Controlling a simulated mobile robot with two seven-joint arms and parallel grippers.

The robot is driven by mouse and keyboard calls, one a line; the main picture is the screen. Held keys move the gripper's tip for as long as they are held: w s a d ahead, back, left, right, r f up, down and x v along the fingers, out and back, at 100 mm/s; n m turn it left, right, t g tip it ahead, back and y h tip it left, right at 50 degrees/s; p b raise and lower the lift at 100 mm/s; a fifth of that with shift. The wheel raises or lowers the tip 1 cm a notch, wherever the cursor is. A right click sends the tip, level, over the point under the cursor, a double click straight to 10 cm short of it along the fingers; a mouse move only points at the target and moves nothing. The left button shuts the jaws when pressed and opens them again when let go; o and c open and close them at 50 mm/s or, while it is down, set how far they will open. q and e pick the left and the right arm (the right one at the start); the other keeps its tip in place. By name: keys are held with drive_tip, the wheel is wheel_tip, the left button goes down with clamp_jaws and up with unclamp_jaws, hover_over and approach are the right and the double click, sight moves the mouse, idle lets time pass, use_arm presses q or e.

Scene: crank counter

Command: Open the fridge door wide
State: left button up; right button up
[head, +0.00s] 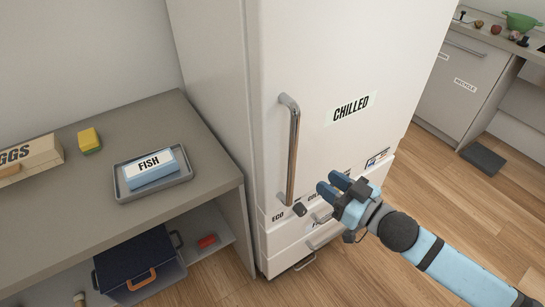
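The white fridge stands in the middle of the head view. Its upper door (345,60) carries a CHILLED label (351,108) and looks shut, flush with the body. A vertical metal handle (293,150) runs along the door's left edge. My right gripper (327,182) comes in from the lower right, with its blue fingers apart and nothing seen between them. It is to the right of the handle's lower end and does not appear to touch it. My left gripper is not in view.
Drawers (290,240) with bar handles sit below the door. At the left, a grey counter (75,205) holds a blue FISH box on a tray (183,178), a yellow sponge (89,140) and an EGGS carton (30,155). Wooden floor (440,185) is open at the right.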

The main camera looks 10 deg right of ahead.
sight(295, 160)
drive_tip(key=p+x, duration=0.1)
drive_tip(key=x, duration=1.2)
drive_tip(key=shift+w, duration=0.2)
drive_tip(key=shift+a, duration=0.1)
drive_tip(key=shift+s, duration=0.1)
clamp_jaws()
